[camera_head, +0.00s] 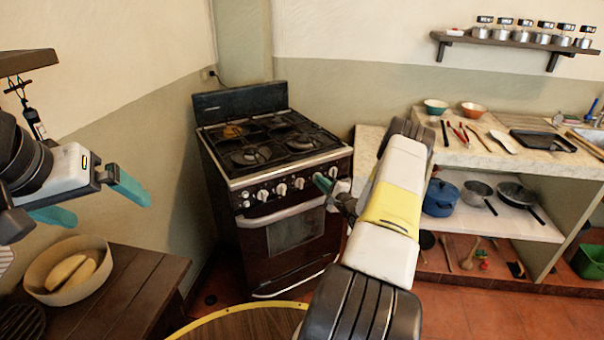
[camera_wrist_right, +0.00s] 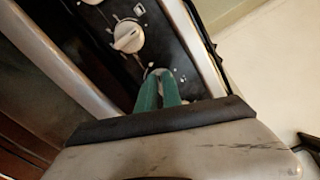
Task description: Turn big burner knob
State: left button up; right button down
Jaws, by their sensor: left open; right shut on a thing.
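The stove (camera_head: 280,170) has a row of white knobs along its front panel. My right gripper (camera_head: 322,182) is at the right end of this row, its green fingers shut on a knob (camera_wrist_right: 158,72). In the right wrist view, the fingers (camera_wrist_right: 159,88) are close together and cover most of that knob; only its pale edge shows. I cannot tell from its marking which burner it serves. A neighbouring white knob (camera_wrist_right: 128,36) shows clear of the fingers. My left gripper (camera_head: 108,208) is open and empty at the left, away from the stove.
A wooden table (camera_head: 135,285) with a bowl (camera_head: 68,272) stands at the lower left. A counter (camera_head: 490,150) with utensils and a tray (camera_head: 541,141) is at the right, with pots below. A round wooden surface (camera_head: 245,325) lies at the bottom, before the stove.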

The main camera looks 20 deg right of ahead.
jog(key=shift+f+n, duration=0.1)
jog(key=shift+n, duration=1.1)
jog(key=c, duration=1.5)
grip_release()
jog(key=s+d, duration=0.1)
jog(key=s, duration=0.6)
jog(key=shift+s, duration=0.4)
jog(key=shift+d, duration=0.1)
grip_shut()
